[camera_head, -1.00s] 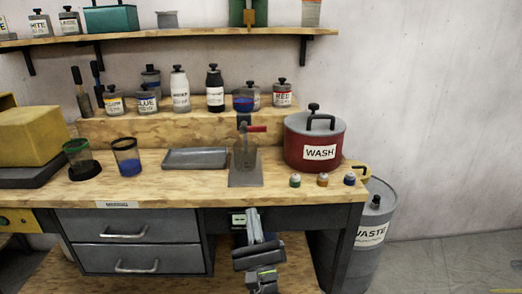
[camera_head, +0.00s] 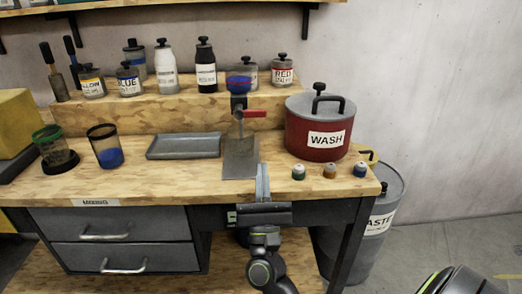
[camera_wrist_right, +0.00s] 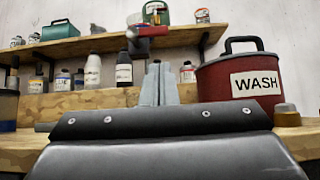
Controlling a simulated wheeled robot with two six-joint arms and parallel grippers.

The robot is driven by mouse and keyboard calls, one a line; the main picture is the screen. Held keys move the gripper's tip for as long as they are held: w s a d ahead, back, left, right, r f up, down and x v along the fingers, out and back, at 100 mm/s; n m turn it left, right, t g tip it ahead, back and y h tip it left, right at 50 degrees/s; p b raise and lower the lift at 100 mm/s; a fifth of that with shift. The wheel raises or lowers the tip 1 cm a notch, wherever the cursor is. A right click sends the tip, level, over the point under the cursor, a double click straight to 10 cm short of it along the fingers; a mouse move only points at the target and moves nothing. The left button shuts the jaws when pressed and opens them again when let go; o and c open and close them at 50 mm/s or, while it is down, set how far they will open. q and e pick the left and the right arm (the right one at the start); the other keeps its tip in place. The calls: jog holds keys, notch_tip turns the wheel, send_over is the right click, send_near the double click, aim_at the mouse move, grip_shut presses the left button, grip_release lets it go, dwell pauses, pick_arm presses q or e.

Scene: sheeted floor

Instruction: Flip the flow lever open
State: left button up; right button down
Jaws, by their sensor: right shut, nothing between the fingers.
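The flow lever (camera_head: 254,113) is a red bar at the top of a small grey dispenser stand (camera_head: 240,162) on the wooden bench. It points sideways to the right. A cup with blue contents (camera_head: 239,82) shows at the stand's top. My right gripper (camera_head: 262,170) is shut and empty at the bench's front edge, below and in front of the lever, apart from it. In the right wrist view, its shut fingers (camera_wrist_right: 158,78) point up and forward, and the red lever (camera_wrist_right: 150,31) shows above them. My left gripper is not in view.
A red WASH pot (camera_head: 318,130) stands right of the lever, with small capped jars (camera_head: 330,171) in front. A grey tray (camera_head: 184,146) and two cups (camera_head: 106,148) are to the left. Labelled bottles (camera_head: 207,70) line the raised step behind. A shelf is above.

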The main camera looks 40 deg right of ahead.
aim_at(250, 110)
pick_arm(q)
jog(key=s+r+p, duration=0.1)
jog(key=p, duration=0.1)
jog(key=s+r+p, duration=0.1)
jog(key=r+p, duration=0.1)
jog(key=p, duration=0.1)
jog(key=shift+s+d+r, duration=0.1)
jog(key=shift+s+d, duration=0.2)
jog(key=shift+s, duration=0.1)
pick_arm(e)
jog(key=x, duration=0.9)
jog(key=shift+w+r, duration=0.15)
jog(key=shift+r, duration=0.05)
